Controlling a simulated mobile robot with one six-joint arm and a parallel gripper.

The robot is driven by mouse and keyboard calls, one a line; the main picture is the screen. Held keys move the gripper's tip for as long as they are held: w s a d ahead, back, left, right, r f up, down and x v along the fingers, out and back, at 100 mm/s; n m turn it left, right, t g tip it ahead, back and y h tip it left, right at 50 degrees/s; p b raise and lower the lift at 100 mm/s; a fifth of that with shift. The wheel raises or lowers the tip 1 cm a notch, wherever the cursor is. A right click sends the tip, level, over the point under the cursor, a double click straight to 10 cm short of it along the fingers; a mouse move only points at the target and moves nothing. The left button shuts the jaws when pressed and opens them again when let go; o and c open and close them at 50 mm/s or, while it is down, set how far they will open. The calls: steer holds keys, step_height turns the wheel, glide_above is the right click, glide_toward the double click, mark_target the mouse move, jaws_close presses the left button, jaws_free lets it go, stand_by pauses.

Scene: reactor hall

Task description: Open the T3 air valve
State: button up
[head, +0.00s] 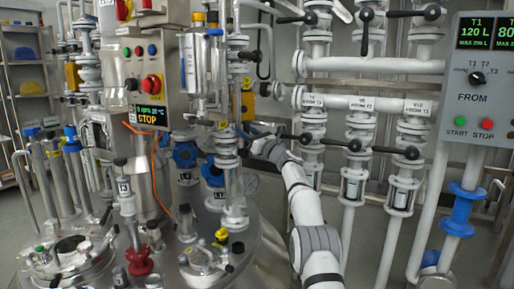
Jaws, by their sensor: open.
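The reactor vessel (265,250) fills the lower left of the head view, with a label that seems to read T3 (124,187) on its front. My gripper (247,131) is at the end of my white and grey arm, beside the vertical pipework above the vessel's lid. It is small and partly lost against the pipes; its jaws are open. I cannot tell whether it touches anything. Blue round valve parts (185,154) sit left of it. No air label is readable, so I cannot tell which valve is the T3 air valve.
Right of my arm stand white pipes with black lever handles (354,145) and labels (362,104). A grey control panel (478,80) is at the far right. A control box reading STOP (147,117) and an orange cable (155,185) are at the left.

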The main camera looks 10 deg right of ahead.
steer(key=shift+b+v, duration=0.7)
steer(key=shift+v, duration=2.2)
